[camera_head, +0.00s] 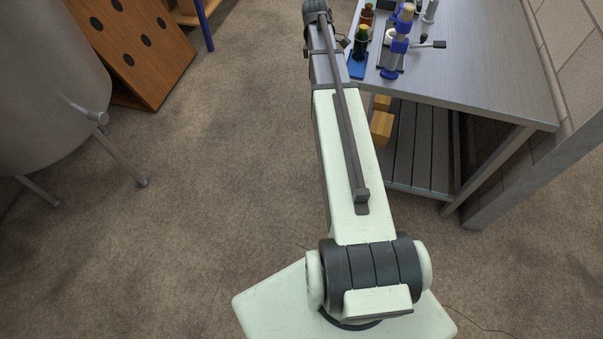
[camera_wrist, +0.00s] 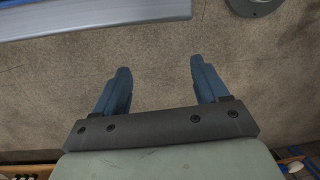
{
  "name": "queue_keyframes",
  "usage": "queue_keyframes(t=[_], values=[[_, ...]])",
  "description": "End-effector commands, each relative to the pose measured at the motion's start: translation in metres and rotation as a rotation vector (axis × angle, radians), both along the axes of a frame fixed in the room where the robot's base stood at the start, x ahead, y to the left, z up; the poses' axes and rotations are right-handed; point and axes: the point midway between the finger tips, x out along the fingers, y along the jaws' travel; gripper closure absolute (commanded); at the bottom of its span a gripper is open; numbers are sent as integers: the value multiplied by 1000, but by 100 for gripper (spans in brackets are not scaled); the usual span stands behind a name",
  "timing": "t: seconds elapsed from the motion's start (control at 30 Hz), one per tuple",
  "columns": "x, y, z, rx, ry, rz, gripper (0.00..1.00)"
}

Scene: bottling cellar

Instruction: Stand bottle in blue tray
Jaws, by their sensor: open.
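The blue tray (camera_head: 357,71) lies on the metal workbench at the upper right of the head view, close to the bench's left edge. A dark green bottle (camera_head: 361,43) with an orange-brown top stands upright at the tray; I cannot tell whether its base is in it. A brown bottle (camera_head: 367,15) stands farther back. My gripper (camera_wrist: 159,75) is open and empty in the wrist view, with bare floor between and behind its fingers. In the head view my fingers cannot be made out; my arm reaches to the top edge, left of the bench.
The workbench (camera_head: 485,75) also holds a blue-and-metal bench device (camera_head: 397,45) with a side handle. A bench edge (camera_wrist: 90,18) crosses the upper left of the wrist view. A steel tank (camera_head: 45,85) and a holed wooden rack (camera_head: 125,40) stand left. The floor between is clear.

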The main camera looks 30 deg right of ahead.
Motion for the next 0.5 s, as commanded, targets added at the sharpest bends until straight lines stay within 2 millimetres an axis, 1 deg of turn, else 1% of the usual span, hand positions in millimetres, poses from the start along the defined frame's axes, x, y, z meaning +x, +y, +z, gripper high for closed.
queue_keyframes(t=[0.03, 0.07, 0.1, 0.27, 0.3, 0.37, 0.5], values=[[-7, 16, -22, 5, 14, -21, 27], [-10, 23, -33, 6, 19, -35, 27], [-14, 32, -48, 7, 28, -56, 27], [-34, 71, -103, 6, 63, -138, 27], [-40, 80, -116, 5, 71, -158, 27], [-49, 95, -136, 3, 85, -189, 27], [-76, 128, -178, -6, 118, -263, 27]])
